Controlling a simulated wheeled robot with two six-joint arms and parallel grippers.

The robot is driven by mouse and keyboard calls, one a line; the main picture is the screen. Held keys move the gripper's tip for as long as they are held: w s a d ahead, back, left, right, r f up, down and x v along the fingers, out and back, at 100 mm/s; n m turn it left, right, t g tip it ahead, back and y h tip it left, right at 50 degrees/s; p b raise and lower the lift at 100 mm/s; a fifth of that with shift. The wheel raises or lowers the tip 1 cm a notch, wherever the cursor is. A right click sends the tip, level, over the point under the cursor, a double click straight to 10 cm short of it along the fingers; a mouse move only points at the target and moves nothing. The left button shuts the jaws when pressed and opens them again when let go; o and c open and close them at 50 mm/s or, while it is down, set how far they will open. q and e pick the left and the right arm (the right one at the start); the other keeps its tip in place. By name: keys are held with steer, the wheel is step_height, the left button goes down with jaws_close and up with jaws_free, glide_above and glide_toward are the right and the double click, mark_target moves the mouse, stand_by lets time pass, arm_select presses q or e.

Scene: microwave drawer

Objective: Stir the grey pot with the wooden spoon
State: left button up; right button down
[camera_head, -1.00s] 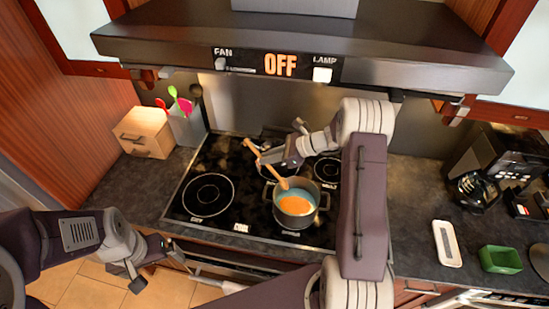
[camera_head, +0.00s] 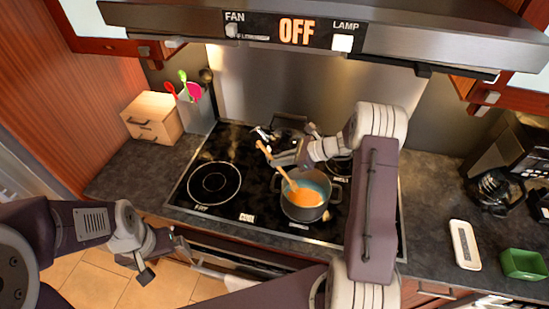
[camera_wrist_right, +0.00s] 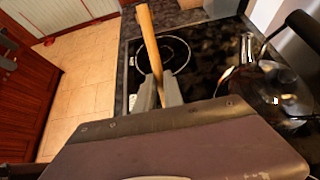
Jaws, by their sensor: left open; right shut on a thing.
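The grey pot (camera_head: 284,203) stands on the front right burner of the black cooktop, with orange food inside. My right gripper (camera_head: 276,158) is shut on the wooden spoon (camera_head: 283,176), behind and left of the pot. The spoon slants, its lower end inside the pot's rim near the back left; whether it touches the food I cannot tell. The right wrist view shows the spoon's handle (camera_wrist_right: 149,42) rising between the fingers (camera_wrist_right: 157,92). My left gripper (camera_head: 168,258) is open and empty, low at the left before the counter.
A kettle-like glossy object (camera_wrist_right: 268,88) stands near the gripper in the right wrist view. A utensil holder (camera_head: 197,112) and wooden box (camera_head: 153,118) sit back left. The range hood (camera_head: 300,32) overhangs the cooktop. A white dish (camera_head: 465,244) and green container (camera_head: 523,264) lie right.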

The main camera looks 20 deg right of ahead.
mark_target(283, 171)
steer(key=f+b, duration=0.1)
steer(key=s+d+f+b, duration=0.1)
steer(key=f, duration=0.1)
steer(key=d+f, duration=0.1)
steer(key=shift+s+d+f+b, duration=0.2)
steer(key=shift+s+f+b, duration=0.05)
steer(key=shift+b, duration=0.15)
